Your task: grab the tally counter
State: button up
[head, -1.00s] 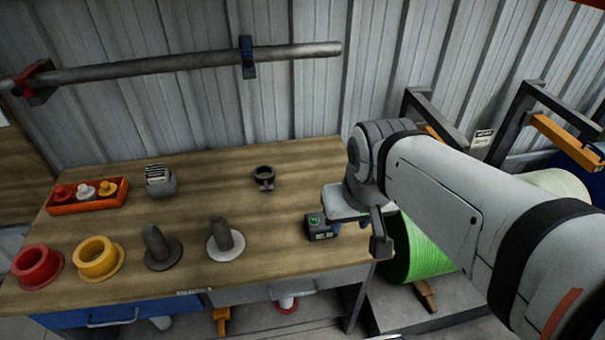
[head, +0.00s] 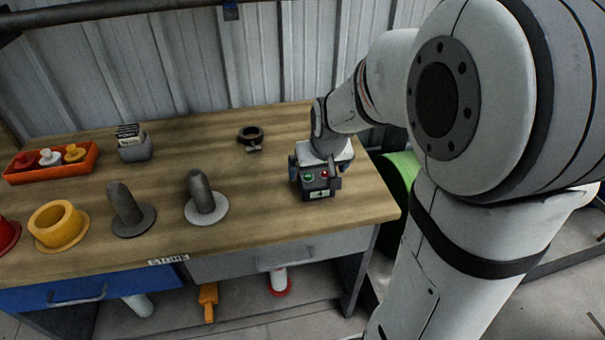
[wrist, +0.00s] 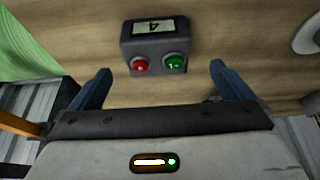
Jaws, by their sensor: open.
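The tally counter (head: 318,186) is a small dark box with a green and a red button and a pale display. It sits on the workbench near its right end. In the wrist view the counter (wrist: 155,48) lies just ahead of and between the blue fingertips, with a gap on each side. My gripper (head: 315,172) is over the counter from behind, its fingers at either side. In the wrist view my gripper (wrist: 160,72) is open and empty. Whether the fingers reach down beside the counter is hard to tell.
A dark ring clamp (head: 251,137) lies behind and left of the counter. A grey peg on a pale disc (head: 203,196) and a dark peg (head: 126,209) stand to the left. A yellow flanged ring (head: 60,226) and orange tray (head: 52,168) are farther left. The bench's right edge is close.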

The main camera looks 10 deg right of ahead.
aim_at(317, 178)
jog(key=x, duration=0.6)
jog(key=shift+w+d+f, duration=0.15)
jog(key=shift+d, duration=0.05)
jog(key=c, duration=1.1)
